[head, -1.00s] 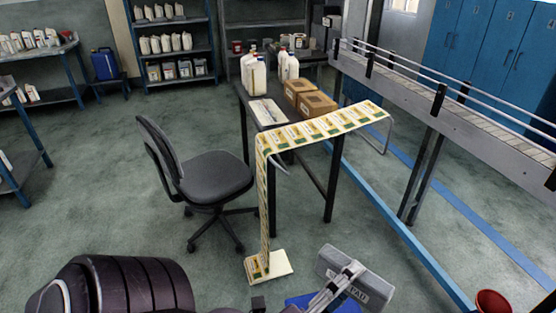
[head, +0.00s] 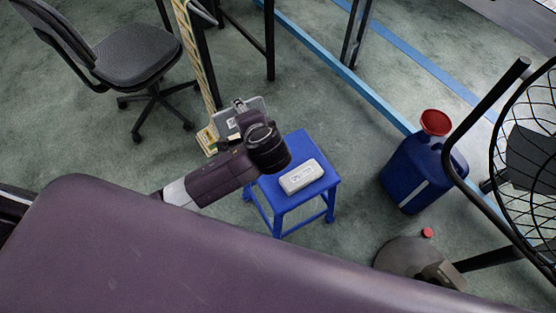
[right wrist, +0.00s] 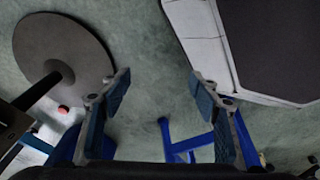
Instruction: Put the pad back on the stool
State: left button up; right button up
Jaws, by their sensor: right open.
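The blue stool (head: 288,205) stands upright in the middle of the head view. A small white block with dark marks (head: 301,177) rests on its seat. A grey box (head: 228,120), apparently the pad, is at my left gripper (head: 240,106), beyond the stool and to its upper left. The fingers appear closed on it, partly hidden by my wrist. My right gripper (right wrist: 158,80) is open and empty in the right wrist view. Some of the stool's blue legs (right wrist: 182,140) show below its fingers. The right gripper is out of the head view.
A blue canister with a red funnel (head: 415,175) stands right of the stool. The office chair (head: 135,55) is upper left.

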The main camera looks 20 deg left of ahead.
pick_arm(q)
jog(key=w+d+f+n+g+h+b, duration=0.2)
jog(key=w+f+n+g+h+b, duration=0.1)
jog(key=w+f+n+g+b, duration=0.5)
jog(key=d+r+n+t+h+b, duration=0.2)
jog(key=d+n+h+b, duration=0.15)
jog(key=d, duration=0.25)
pick_arm(e)
jog(key=w+a, duration=0.1)
jog(key=w, duration=0.8)
pick_arm(q)
jog(key=shift+m, duration=0.35)
jog(key=f+b, duration=0.1)
jog(key=f, duration=0.4)
jog(key=f+b, duration=0.1)
jog(key=f, duration=0.4)
jog(key=s+f+b, duration=0.1)
jog(key=f+b, duration=0.1)
jog(key=f, duration=0.3)
jog(key=shift+f, duration=0.2)
jog(key=shift+f+b, duration=0.55)
jog(key=shift+f, duration=1.55)
jog(key=o, duration=0.9)
jog(key=shift+o, duration=0.6)
pick_arm(e)
notch_tip(320, 180, up, 18)
jog(key=w+t, duration=0.1)
jog(key=shift+w+a+f+t, duration=0.15)
jog(key=shift+w+t, duration=0.2)
jog(key=shift+t, duration=0.05)
